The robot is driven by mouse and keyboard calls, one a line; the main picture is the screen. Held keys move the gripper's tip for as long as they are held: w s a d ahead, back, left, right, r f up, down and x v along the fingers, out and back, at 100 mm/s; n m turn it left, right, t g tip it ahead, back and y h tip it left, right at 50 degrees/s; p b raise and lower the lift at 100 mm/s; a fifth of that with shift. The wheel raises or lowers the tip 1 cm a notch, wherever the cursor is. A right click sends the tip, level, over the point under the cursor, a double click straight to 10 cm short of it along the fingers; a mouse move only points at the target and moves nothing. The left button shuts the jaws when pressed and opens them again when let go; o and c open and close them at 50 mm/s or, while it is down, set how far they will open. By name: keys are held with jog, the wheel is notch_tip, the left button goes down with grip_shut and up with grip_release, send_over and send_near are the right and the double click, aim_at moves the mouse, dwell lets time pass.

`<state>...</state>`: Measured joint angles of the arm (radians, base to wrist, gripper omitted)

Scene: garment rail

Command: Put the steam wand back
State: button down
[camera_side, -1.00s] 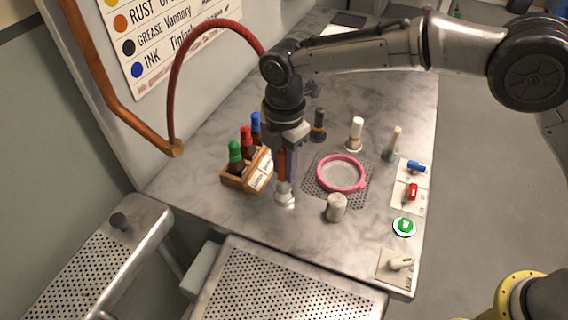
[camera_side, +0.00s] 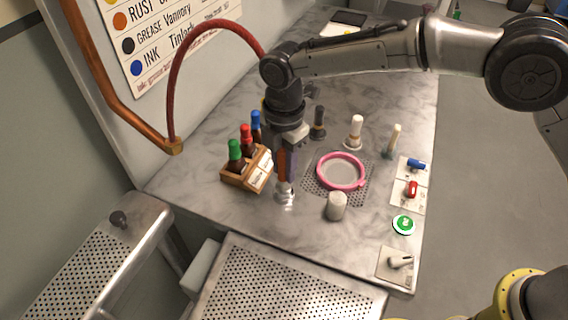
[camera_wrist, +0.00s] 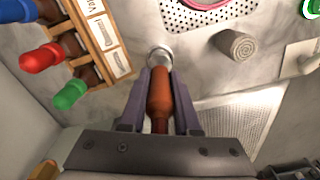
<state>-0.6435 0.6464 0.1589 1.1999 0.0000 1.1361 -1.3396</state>
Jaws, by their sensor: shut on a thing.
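My gripper (camera_side: 286,170) points down over the grey marbled worktop, left of the pink-rimmed round screen. It is shut on the steam wand, whose orange-brown grip (camera_wrist: 160,95) lies between the two dark fingers in the wrist view. In the side view the wand's grip (camera_side: 282,163) is upright and partly hidden by the fingers. A bright round metal piece (camera_side: 284,194) shows just below the grip; I cannot tell whether it is the wand's head or a holder on the worktop. A red hose (camera_side: 185,70) arches from the copper pipe and passes behind my wrist.
A wooden rack (camera_side: 243,179) with green, red and blue-capped bottles stands close left of my gripper. The pink-rimmed screen (camera_side: 362,184) and a grey cylinder (camera_side: 337,206) are to the right. Brushes (camera_side: 355,133) stand behind. Switches (camera_side: 412,189) line the right edge.

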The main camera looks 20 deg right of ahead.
jog(key=shift+f, duration=0.8)
dwell(0.9)
jog(key=shift+c, duration=1.2)
grip_release()
jog(key=shift+r, duration=3.7)
